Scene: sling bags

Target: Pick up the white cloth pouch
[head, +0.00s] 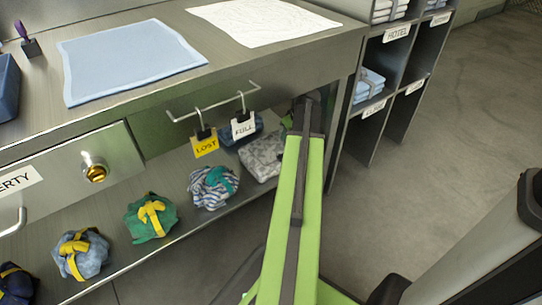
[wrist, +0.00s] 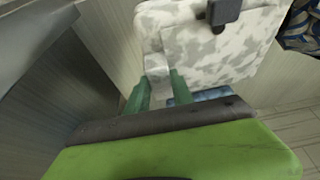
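The white cloth pouch (head: 262,157), with a grey mottled pattern, lies on the lower shelf under the counter in the head view. In the wrist view the pouch (wrist: 205,52) fills the upper middle, with a dark clip or buckle on its top edge. My gripper (wrist: 159,77) shows two green fingers, apart, at the pouch's lower left corner. A pale strip of the pouch shows between the fingertips; I cannot tell whether they touch it. In the head view my arm reaches under the counter and the gripper itself is hidden.
Bundles lie left of the pouch on the shelf: striped (head: 213,187), green (head: 151,217) and blue-grey (head: 80,254). LOST (head: 205,146) and FULL (head: 243,127) tags hang from a rail above. A blue cloth (wrist: 200,94) shows by my fingers. A cubby unit (head: 392,75) stands right.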

